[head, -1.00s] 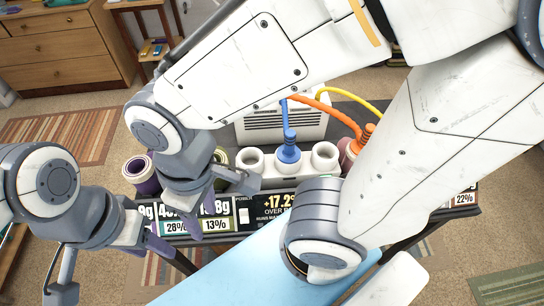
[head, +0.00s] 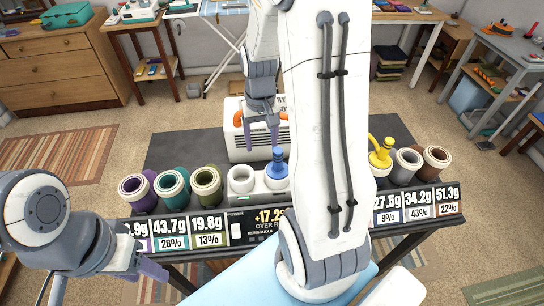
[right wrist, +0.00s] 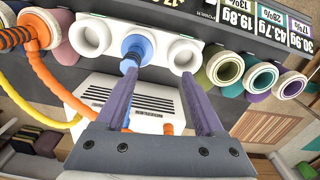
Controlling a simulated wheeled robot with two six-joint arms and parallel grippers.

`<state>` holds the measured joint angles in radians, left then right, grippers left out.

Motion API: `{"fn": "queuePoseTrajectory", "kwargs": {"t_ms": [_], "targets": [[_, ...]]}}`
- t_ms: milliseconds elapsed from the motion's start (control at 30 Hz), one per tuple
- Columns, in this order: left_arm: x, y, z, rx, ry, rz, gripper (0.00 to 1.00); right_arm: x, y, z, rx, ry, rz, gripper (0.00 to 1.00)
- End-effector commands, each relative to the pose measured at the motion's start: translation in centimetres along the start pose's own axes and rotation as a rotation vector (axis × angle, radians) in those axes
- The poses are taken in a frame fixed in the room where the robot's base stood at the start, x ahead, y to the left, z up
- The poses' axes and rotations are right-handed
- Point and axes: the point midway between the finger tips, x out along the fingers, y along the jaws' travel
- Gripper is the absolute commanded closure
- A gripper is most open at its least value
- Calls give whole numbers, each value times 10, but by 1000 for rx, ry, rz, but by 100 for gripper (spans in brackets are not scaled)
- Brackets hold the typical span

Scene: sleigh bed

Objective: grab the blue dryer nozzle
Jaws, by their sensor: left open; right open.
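The blue dryer nozzle (head: 277,160) stands upright in the middle white socket of the holder (head: 243,182) in the head view. In the right wrist view the blue nozzle (right wrist: 133,48) lies ahead of the fingertips, nearer the left finger. My right gripper (head: 262,146) is open and empty, beyond the nozzle and in front of the white dryer box. Its two purple fingers (right wrist: 160,88) stand apart in the wrist view, with no contact on the nozzle that I can make out. My left gripper (head: 108,282) is open and empty at the lower left, away from the nozzle.
The white box (head: 235,142) with an orange hose sits behind the holder. Coloured cups (head: 172,186) stand to the left; a yellow nozzle (head: 380,152) and more cups stand to the right. My right arm hides the holder's right part. Yellow and orange hoses (right wrist: 40,75) run left in the wrist view.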

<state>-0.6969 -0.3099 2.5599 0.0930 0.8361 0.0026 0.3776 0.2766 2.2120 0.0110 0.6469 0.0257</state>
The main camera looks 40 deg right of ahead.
Motion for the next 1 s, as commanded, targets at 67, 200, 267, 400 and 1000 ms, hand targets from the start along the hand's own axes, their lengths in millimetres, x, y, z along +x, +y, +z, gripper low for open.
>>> {"fn": "queuePoseTrajectory", "kwargs": {"t_ms": [67, 200, 267, 400, 1000], "targets": [[-3, 0, 0, 0, 0, 0, 50, 6, 28, -7, 77, -6, 4, 30], [-5, 0, 0, 0, 0, 0, 50, 15, 49, -12, 133, -8, 7, 30], [-6, 0, 0, 0, 0, 0, 50, 22, 51, -13, 139, -10, 7, 30], [-10, 1, 0, 0, 0, 0, 50, 45, 51, -12, 139, -13, 7, 30], [-32, 2, -2, 3, 0, 0, 50, 106, 51, -14, 138, -10, 7, 30]]}}
